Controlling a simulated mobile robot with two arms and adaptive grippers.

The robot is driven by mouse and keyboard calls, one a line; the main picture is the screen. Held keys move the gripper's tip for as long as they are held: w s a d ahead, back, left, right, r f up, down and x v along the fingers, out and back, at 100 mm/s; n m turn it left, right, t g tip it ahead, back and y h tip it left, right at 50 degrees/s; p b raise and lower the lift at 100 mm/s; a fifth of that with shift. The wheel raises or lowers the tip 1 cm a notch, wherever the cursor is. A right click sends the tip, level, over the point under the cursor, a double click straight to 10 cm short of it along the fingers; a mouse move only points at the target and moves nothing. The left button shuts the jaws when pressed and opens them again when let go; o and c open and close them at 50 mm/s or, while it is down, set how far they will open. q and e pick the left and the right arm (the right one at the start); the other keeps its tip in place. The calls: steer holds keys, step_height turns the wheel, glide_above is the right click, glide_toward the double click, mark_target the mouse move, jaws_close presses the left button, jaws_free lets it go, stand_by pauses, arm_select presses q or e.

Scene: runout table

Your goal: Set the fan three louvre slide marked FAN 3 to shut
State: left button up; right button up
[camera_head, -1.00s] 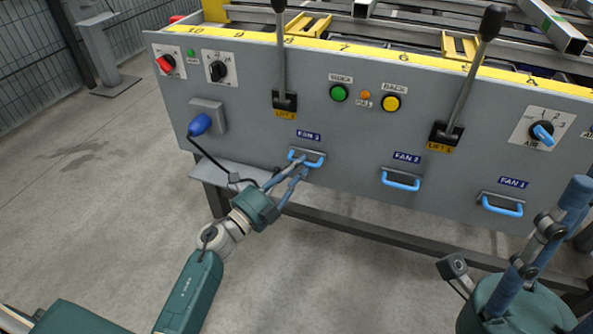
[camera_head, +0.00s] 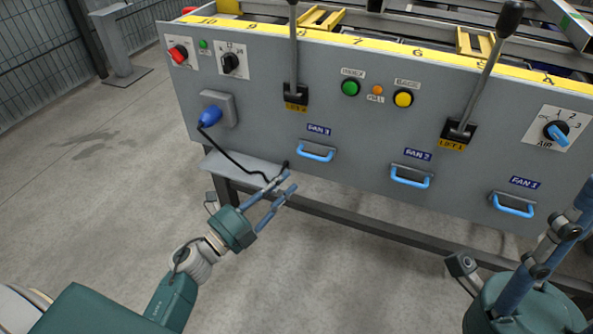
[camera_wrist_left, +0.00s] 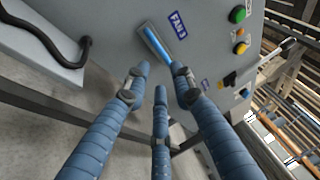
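The FAN 3 slide's blue handle (camera_head: 317,153) sits on the grey panel below the blue FAN 3 label (camera_head: 319,130). In the left wrist view the handle (camera_wrist_left: 155,42) shows just beyond the fingertips. I cannot tell from its look whether the slide is open or shut. My left gripper (camera_head: 283,183) is below and left of the handle, apart from it, with its fingers spread and empty. My right gripper (camera_head: 560,228) is at the lower right; its fingers point up and its tips are partly cut off.
Similar blue handles for FAN 2 (camera_head: 410,177) and FAN 1 (camera_head: 513,206) are to the right. Two lift levers (camera_head: 294,55) stand up from the panel. A black cable hangs from a blue plug (camera_head: 210,116) over a small shelf (camera_head: 240,168) near my left fingers.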

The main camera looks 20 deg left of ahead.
arm_select(q)
steer(key=v, duration=0.2)
steer(key=shift+s+a+f, duration=0.1)
steer(key=shift+s+a, duration=0.1)
steer(key=shift+s, duration=0.15)
